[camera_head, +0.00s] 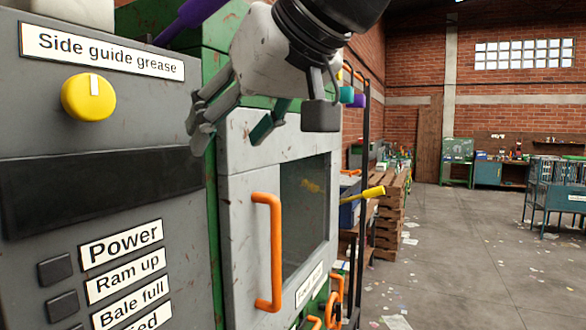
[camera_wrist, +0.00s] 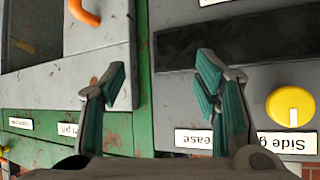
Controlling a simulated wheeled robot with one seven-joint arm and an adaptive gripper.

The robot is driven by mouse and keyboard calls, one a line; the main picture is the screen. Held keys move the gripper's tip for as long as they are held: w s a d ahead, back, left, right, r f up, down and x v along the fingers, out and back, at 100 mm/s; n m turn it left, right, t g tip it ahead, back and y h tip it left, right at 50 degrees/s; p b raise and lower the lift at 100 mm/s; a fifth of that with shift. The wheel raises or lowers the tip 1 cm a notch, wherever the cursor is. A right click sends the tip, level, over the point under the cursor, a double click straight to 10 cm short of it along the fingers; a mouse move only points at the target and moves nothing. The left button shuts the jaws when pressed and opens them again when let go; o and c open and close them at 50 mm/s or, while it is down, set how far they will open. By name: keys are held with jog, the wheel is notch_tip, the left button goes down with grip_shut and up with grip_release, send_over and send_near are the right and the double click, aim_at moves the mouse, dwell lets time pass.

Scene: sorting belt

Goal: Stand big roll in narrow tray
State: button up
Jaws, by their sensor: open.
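No big roll and no narrow tray can be made out in either view. My gripper (camera_head: 230,134) hangs at the upper middle of the head view, in front of a baling machine's grey and green front. Its two teal-padded fingers are spread apart with nothing between them. In the wrist view my gripper (camera_wrist: 160,82) also shows open and empty, with the machine's green post and dark display strip beyond the fingers.
A grey control panel (camera_head: 25,255) with a yellow knob (camera_head: 88,97) fills the left. A white door with an orange handle (camera_head: 268,252) stands beside it. Stacked pallets (camera_head: 390,215) are further back. Open, paper-littered floor (camera_head: 465,265) lies right; a blue cage cart (camera_head: 560,195) stands there.

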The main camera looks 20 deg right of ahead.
jog(key=s+d+f+m+g+h, duration=0.1)
jog(key=s+d+f, duration=0.3)
jog(key=f, duration=0.5)
jog(key=s+d+f+m+g+h, duration=0.1)
jog(key=s+d+f, duration=0.3)
jog(key=f, duration=0.5)
jog(key=s+d+f+m+g+h, duration=0.2)
jog(key=s+d+f+m+h, duration=0.1)
jog(key=d+f, duration=0.4)
notch_tip(320, 180, down, 3)
jog(key=shift+s+d+r, duration=0.1)
jog(key=shift+s+d, duration=0.25)
jog(key=shift+s, duration=0.25)
